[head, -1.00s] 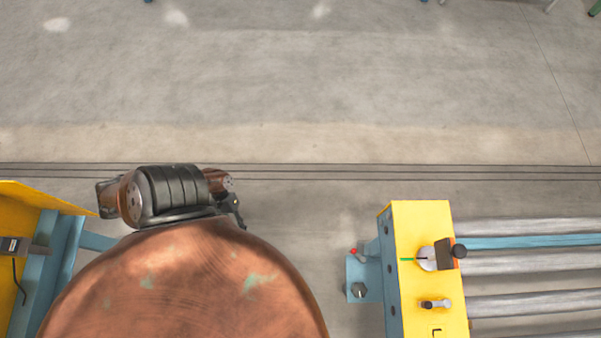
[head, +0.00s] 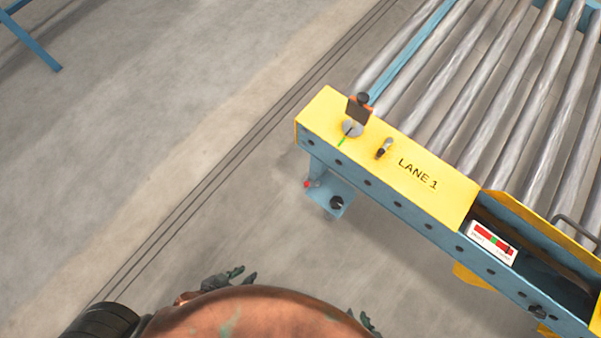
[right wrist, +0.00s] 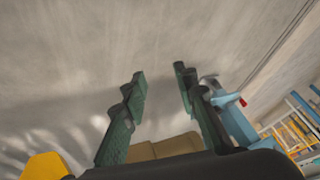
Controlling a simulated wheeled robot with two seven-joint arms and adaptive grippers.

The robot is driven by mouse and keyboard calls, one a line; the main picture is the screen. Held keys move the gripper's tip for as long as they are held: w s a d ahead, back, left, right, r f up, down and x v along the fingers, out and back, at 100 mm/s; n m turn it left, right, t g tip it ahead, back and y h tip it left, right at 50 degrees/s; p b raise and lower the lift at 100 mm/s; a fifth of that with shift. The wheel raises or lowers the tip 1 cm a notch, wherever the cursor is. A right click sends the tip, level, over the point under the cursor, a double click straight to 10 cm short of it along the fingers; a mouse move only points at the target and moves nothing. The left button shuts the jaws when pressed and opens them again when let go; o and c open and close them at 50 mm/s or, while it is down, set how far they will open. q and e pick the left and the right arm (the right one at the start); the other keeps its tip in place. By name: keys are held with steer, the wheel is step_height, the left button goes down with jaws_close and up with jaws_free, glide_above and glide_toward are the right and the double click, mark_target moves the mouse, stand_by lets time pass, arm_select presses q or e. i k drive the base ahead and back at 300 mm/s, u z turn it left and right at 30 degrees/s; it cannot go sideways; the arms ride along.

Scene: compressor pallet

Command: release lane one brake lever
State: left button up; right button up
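The lane one brake lever (head: 358,108) has a black knob and a dark plate with orange edges. It stands at a round silver disc on the yellow panel marked LANE 1 (head: 417,173), and points away from the green mark (head: 341,141). My left gripper (head: 228,278) shows only as dark green finger parts at the bottom; its opening is unclear. My right gripper (head: 366,322) is mostly hidden behind my copper-coloured body. In the right wrist view, the right gripper (right wrist: 160,76) is open with nothing between its fingers. Both are apart from the lever.
A small metal latch (head: 384,148) sits beside the lever. Grey rollers (head: 470,110) run behind the panel. A blue foot bracket (head: 330,197) projects near the floor.

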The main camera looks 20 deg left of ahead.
mark_target(317, 183)
steer(key=z, duration=0.15)
steer(key=i, duration=0.85)
steer(key=u, duration=0.15)
